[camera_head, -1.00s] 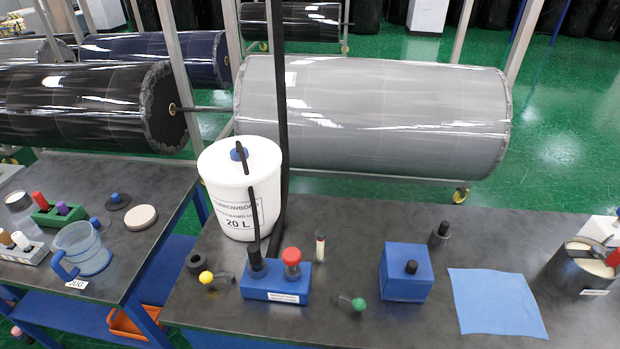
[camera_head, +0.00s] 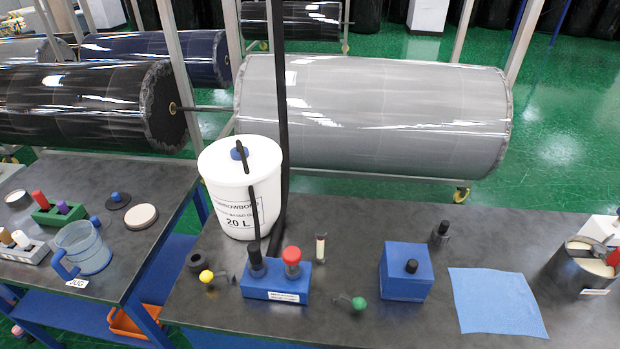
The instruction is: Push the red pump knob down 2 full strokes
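The red pump knob (camera_head: 291,254) sits on top of a clear cylinder at the right of a blue pump base (camera_head: 275,295) on the dark table. It stands raised above the base. A black knob (camera_head: 254,249) stands on a second, greyish clear cylinder at the left of the same base. The base has a white label on its front whose text is too small to read. Neither of my grippers shows in the head view, and nothing touches the red knob.
A white 20 L bucket (camera_head: 238,205) and a black post (camera_head: 279,120) stand behind the pump. A yellow-knobbed lever (camera_head: 206,276) is left of it, a green-knobbed lever (camera_head: 358,303) right. A small vial (camera_head: 320,248) and blue box (camera_head: 405,278) stand nearby.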

